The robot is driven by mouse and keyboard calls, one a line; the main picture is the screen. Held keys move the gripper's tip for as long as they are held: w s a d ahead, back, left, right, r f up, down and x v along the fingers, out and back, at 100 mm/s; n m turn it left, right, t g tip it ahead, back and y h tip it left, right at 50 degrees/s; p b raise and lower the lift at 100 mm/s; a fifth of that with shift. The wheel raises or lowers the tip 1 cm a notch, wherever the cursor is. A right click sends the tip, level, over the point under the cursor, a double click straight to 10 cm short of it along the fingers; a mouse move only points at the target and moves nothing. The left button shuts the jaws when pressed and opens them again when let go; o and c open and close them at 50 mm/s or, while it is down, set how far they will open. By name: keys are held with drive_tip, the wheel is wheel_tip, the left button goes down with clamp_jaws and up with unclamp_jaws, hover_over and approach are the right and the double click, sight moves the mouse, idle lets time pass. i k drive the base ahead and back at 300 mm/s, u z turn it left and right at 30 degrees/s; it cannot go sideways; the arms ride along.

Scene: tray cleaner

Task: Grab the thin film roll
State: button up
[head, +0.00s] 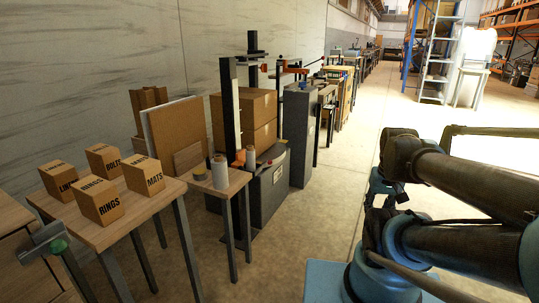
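Two upright pale rolls stand on a small wooden side table (212,189) left of centre in the head view. The narrower one, the thin film roll (250,158), is at the table's back right, close to a dark machine. A wider roll (220,172) stands to its left and nearer to me. The two rolls look apart. My arm fills the right side of the view, well away from the rolls. My gripper is not in view, so whether it is open or shut does not show.
A wooden table with several labelled cardboard boxes (97,200) stands at left. A dark wrapping machine with a tall post (229,108) and stacked cartons (258,107) are behind the side table. A grey cabinet (299,135) stands beyond. The floor (325,210) right of the tables is clear.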

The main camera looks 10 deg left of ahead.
sight(250, 152)
drive_tip(key=u, duration=0.3)
drive_tip(key=i, duration=1.2)
drive_tip(key=u, duration=0.45)
